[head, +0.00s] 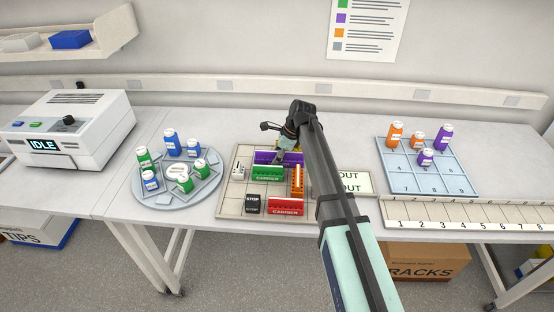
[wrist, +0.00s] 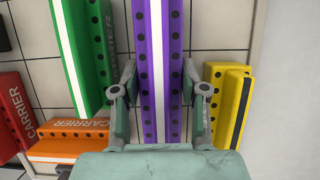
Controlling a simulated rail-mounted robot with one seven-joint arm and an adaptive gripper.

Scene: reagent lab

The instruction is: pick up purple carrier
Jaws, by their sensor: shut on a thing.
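The purple carrier (head: 266,157) lies along the back of the tiled tray, mostly behind the green carrier in the head view. In the wrist view the purple carrier (wrist: 148,60) runs up the middle, with a white stripe and rows of dark holes. My gripper (wrist: 160,85) has one finger on each side of it and is shut on it. In the head view my gripper (head: 289,150) is over the carrier, partly hidden by my arm. I cannot tell whether the carrier is off the tray.
A green carrier (head: 268,174), an orange carrier (head: 298,181), a red carrier (head: 286,206) and a yellow carrier (wrist: 232,105) are close by on the tiled tray (head: 231,206). A black STOP block (head: 252,204) is at the front. A round rack with bottles (head: 170,200) stands left.

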